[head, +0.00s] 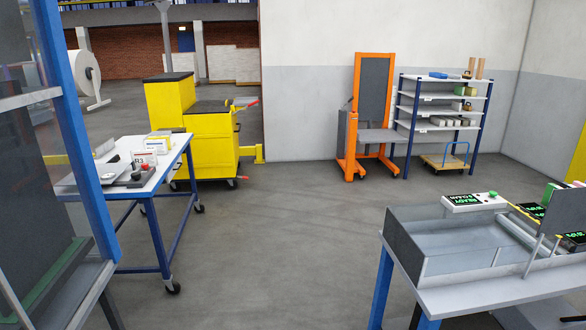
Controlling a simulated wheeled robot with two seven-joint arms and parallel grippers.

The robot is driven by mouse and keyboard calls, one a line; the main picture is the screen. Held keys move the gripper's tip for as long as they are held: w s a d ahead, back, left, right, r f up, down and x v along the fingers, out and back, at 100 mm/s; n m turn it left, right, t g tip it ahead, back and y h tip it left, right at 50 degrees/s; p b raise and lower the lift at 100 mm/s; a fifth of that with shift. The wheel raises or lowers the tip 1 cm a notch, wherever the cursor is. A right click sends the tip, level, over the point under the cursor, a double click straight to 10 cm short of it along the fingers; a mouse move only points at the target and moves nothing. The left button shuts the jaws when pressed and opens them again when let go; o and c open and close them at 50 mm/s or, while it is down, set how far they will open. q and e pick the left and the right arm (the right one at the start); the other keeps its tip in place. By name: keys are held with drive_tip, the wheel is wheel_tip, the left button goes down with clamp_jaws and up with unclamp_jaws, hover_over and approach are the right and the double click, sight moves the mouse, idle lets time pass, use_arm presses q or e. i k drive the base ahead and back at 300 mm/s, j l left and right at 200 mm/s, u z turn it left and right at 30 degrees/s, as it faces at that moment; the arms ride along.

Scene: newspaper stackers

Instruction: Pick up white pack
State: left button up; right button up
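A small white pack with dark and red print (145,159) stands on a white-topped table with blue legs (160,182) at the left. A white and yellow pack (158,143) stands just behind it. I cannot tell which of these the task means. Neither of my grippers is in view.
A blue-framed rack (68,110) fills the near left edge. A grey tray station (440,275) with a control box (475,201) stands at right. A yellow cabinet (210,143), orange lifter (376,120) and shelf unit (441,122) stand behind. The middle floor is clear.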

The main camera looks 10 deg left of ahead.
sight(149, 156)
drive_tip(key=i+j+u, duration=0.1)
drive_tip(key=i+u, duration=0.3)
drive_tip(key=i, duration=0.55)
drive_tip(key=i+l+u, duration=0.15)
drive_tip(key=i+u, duration=0.25)
drive_tip(key=i, duration=0.55)
